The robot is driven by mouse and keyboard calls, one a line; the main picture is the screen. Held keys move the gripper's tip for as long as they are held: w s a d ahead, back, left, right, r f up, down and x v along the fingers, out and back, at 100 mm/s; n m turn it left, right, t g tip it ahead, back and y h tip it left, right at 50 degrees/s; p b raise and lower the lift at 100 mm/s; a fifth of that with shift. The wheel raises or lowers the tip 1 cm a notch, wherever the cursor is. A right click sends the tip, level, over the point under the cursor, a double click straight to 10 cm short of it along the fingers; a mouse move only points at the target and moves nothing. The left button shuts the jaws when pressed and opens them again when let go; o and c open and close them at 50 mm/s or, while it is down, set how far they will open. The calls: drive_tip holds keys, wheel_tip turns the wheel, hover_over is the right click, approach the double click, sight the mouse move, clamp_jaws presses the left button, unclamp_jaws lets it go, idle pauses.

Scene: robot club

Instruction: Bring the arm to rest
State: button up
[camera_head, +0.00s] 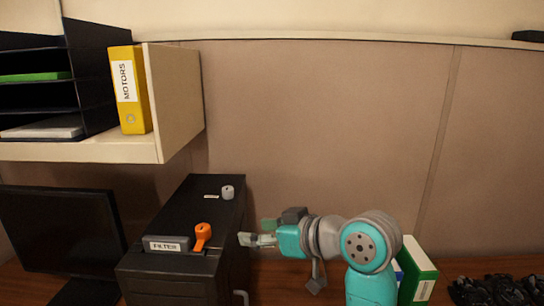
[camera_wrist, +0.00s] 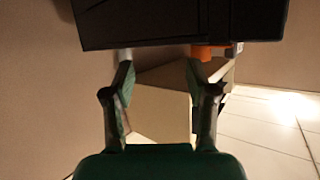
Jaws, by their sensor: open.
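My gripper (camera_head: 258,240) is at the end of my teal and grey arm, in the lower middle of the head view. It points left, close to the right side of a black machine (camera_head: 183,250) as seen in the picture; whether they touch is unclear. In the wrist view the two fingers of my gripper (camera_wrist: 160,70) stand apart with nothing held between them. A dark body (camera_wrist: 180,22) with an orange part (camera_wrist: 212,51) fills the top of that view, beyond the fingertips.
The machine has a FILTER label (camera_head: 165,246), an orange lever (camera_head: 202,235) and a grey knob (camera_head: 227,192). A shelf (camera_head: 175,100) with a yellow MOTORS binder (camera_head: 131,90) overhangs at left, above a monitor (camera_head: 62,232). A green-and-white box (camera_head: 417,272) and black cables (camera_head: 495,291) lie right.

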drive_tip(key=s+d+f+m+t+h, duration=0.1)
drive_tip(key=s+d+f+m+t, duration=0.15)
drive_tip(key=f, duration=0.65)
drive_tip(key=s+d+f+m+t+h, duration=0.1)
drive_tip(key=d+f+m, duration=0.2)
drive_tip(key=f, duration=0.7)
drive_tip(key=s+d+f+m+t+h, duration=0.1)
drive_tip(key=s+d+f+m+h, duration=0.15)
drive_tip(key=s+f, duration=0.3)
drive_tip(key=s+d+f+m+t+h, duration=0.1)
drive_tip(key=s+d+f+h, duration=0.1)
drive_tip(key=s+d+f, duration=0.3)
drive_tip(key=s+d+f+h, duration=0.1)
drive_tip(key=s+d+f, duration=0.1)
drive_tip(key=s, duration=0.6)
drive_tip(key=s+d+f+m+h, duration=0.1)
drive_tip(key=s+d, duration=0.2)
drive_tip(key=s, duration=0.5)
drive_tip(key=s+d+f+h, duration=0.2)
drive_tip(key=s, duration=0.6)
drive_tip(key=r+v, duration=0.1)
drive_tip(key=v, duration=0.8)
drive_tip(key=shift+d+t, duration=0.3)
drive_tip(key=shift+t, duration=0.15)
